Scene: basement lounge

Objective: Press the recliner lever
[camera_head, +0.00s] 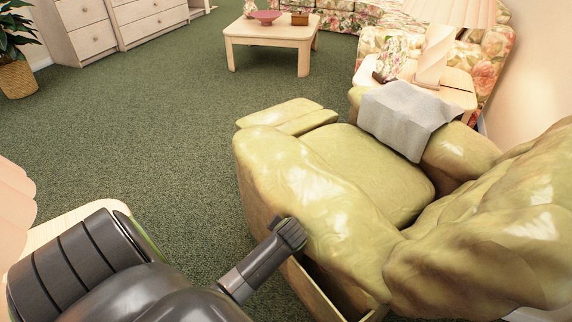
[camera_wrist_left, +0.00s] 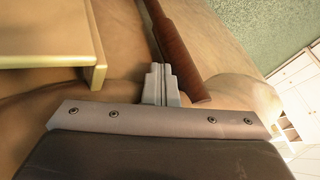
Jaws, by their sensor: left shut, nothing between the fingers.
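The olive-yellow leather recliner (camera_head: 330,195) fills the middle and right of the head view, with its footrest (camera_head: 285,116) on its far side. My left arm reaches in from the lower left, and my left gripper (camera_head: 290,234) is at the outer side of the near armrest. In the left wrist view, the gripper's grey fingers (camera_wrist_left: 160,82) are shut and empty. The brown recliner lever (camera_wrist_left: 180,48) runs right beside the fingertips; I cannot tell whether they touch it. The lever is hidden in the head view. My right gripper is not in view.
A pale side table (camera_head: 70,224) with a pink lampshade (camera_head: 12,202) stands close at lower left. A grey cloth (camera_head: 404,115) lies over the far armrest. Green carpet (camera_head: 150,130) is clear on the left.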

